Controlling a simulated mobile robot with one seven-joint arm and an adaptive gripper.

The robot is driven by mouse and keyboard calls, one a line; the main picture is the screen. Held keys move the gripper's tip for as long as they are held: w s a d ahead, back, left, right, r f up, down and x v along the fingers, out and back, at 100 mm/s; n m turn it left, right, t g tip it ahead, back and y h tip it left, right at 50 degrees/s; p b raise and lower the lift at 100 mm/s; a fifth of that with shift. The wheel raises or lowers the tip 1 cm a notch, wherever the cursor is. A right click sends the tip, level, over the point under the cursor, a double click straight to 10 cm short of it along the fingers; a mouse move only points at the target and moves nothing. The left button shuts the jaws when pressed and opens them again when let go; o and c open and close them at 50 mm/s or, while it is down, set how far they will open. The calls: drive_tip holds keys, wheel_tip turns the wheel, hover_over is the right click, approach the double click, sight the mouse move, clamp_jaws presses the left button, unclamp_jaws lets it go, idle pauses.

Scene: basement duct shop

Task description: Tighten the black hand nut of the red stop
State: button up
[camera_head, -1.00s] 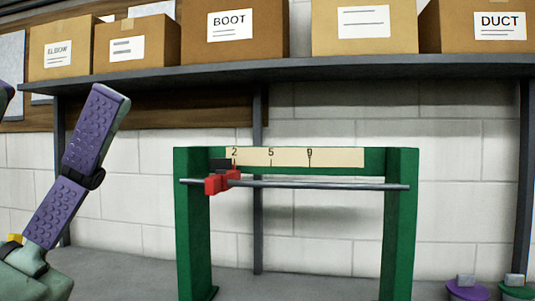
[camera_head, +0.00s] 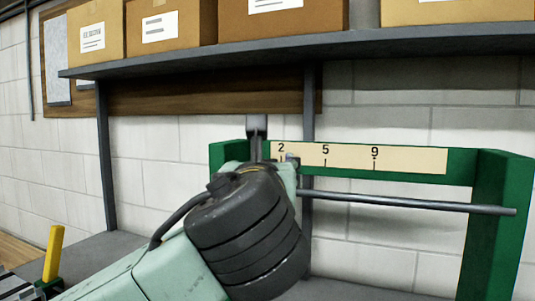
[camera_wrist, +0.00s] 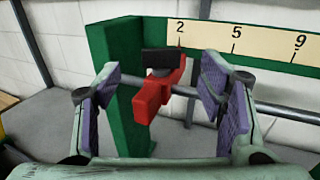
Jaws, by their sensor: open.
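The red stop (camera_wrist: 152,98) sits on the grey rod (camera_wrist: 272,107) at the left end of the green frame (camera_wrist: 130,75), near mark 2 of the scale. Its black hand nut (camera_wrist: 160,58) is on top of the stop, just below the 2. My gripper (camera_wrist: 160,68) is open, one purple pad on each side of the stop and nut in the wrist view, with gaps showing on both sides. It holds nothing. In the head view my arm hides the stop and nut; the rod (camera_head: 410,202) and scale (camera_head: 350,159) show to its right.
A grey shelf (camera_head: 400,44) with cardboard boxes (camera_head: 168,28) runs above the frame. A yellow-handled thing (camera_head: 53,253) stands at the lower left. The frame's right post (camera_head: 490,220) is at the right. The rod is clear to the right of my arm.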

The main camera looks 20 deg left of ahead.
sight(264, 160)
drive_tip(key=p+x, duration=0.3)
drive_tip(key=x, duration=0.4)
drive_tip(key=shift+w+r, duration=0.15)
drive_tip(key=shift+w, duration=0.05)
drive_tip(key=shift+w+a, duration=0.15)
drive_tip(key=shift+w, duration=0.4)
drive_tip(key=shift+c, duration=0.5)
